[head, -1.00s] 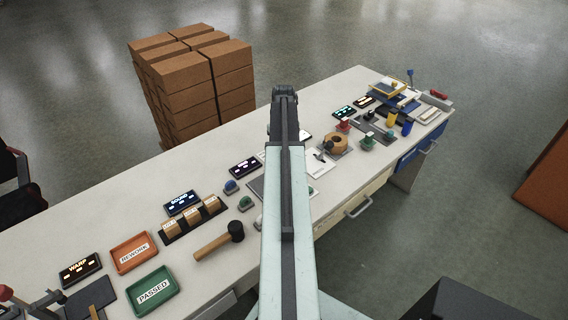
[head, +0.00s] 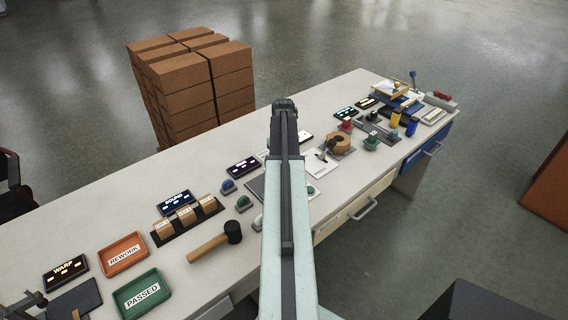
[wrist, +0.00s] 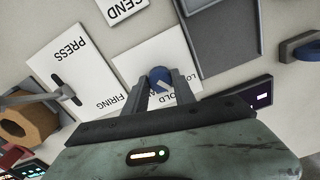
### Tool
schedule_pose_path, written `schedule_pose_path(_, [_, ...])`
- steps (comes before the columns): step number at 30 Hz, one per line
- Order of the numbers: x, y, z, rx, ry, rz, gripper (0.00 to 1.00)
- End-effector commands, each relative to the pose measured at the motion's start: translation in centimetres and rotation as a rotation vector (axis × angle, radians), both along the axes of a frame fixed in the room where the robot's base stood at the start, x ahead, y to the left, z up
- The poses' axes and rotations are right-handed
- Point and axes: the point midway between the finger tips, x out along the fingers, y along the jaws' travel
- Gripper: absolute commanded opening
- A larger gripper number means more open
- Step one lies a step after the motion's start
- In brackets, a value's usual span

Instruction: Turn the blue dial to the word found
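The blue dial (wrist: 159,77) is round with a white pointer mark on its near right side. It sits on a white card (wrist: 135,66) with printed words, seen upside down and partly covered; I read only "OLD" and "LO". I cannot make out the word "found". My gripper (wrist: 161,82) is open, with one finger on each side of the dial in the wrist view. I cannot tell whether the fingers touch it. In the head view my arm hides the dial and the fingertips.
A grey panel (wrist: 226,50) lies right. On the table (head: 95,225) are a mallet (head: 214,241), a "REWORK" tray (head: 103,265) and a "PASSED" tray (head: 121,305).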

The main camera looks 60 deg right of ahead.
Motion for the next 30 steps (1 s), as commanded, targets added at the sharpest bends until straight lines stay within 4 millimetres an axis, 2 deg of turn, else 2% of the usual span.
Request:
schedule_pose_path(2, [0.08, -0.79, 0.01, -0.002, 0.0, -0.001, 0.0])
schedule_pose_path(11, [0.01, -0.18, 0.01, -0.007, 0.002, -0.062, 0.0])
schedule_pose_path(30, [-0.16, -0.19, -0.02, -0.006, 0.003, -0.478, 0.0])
